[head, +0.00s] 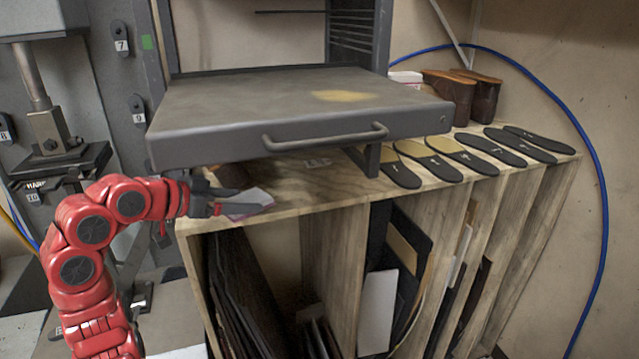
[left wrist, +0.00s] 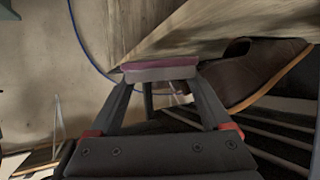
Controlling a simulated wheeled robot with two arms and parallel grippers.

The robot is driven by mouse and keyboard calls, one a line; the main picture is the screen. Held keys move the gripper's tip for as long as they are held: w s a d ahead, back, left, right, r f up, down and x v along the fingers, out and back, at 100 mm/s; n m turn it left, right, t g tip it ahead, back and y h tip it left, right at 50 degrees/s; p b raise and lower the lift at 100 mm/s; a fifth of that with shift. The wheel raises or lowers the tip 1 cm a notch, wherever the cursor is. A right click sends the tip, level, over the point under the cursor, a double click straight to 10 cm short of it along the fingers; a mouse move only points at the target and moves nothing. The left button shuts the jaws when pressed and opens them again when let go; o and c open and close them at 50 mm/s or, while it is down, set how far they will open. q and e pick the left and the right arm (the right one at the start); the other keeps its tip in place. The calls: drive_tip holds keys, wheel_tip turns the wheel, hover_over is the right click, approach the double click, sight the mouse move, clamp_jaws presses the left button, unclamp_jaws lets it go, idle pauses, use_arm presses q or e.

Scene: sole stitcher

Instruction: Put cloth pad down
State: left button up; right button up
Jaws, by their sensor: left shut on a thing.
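The cloth pad (head: 250,202) is a small grey block with a pinkish-purple layer. My left gripper (head: 228,201) is shut on it at the left end of the wooden bench top (head: 325,187), under the front edge of the grey drawer-like tray. In the left wrist view the pad (left wrist: 160,70) sits between the two fingertips of my left gripper (left wrist: 162,78), its purple side toward the wood (left wrist: 205,25). I cannot tell for sure whether the pad touches the wood. My right gripper is not in view.
The grey tray (head: 290,105) with its handle (head: 325,137) overhangs the bench. A brown shoe (left wrist: 250,68) is close beside the pad. Several insoles (head: 440,160) lie on the bench to the right, with brown boots (head: 455,92) behind. Sheets stand in the compartments below.

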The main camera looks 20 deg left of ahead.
use_arm(q)
drive_tip(key=p, duration=0.6)
hover_over(302, 194)
drive_tip(key=shift+r, duration=0.15)
drive_tip(key=shift+f+p, duration=0.4)
drive_tip(key=shift+p, duration=0.15)
wheel_tip(302, 194, down, 2)
drive_tip(key=shift+d+f+p, duration=0.1)
drive_tip(key=shift+f+p, duration=0.05)
drive_tip(key=shift+p, duration=0.6)
drive_tip(key=shift+f, duration=0.2)
drive_tip(key=shift+f, duration=0.15)
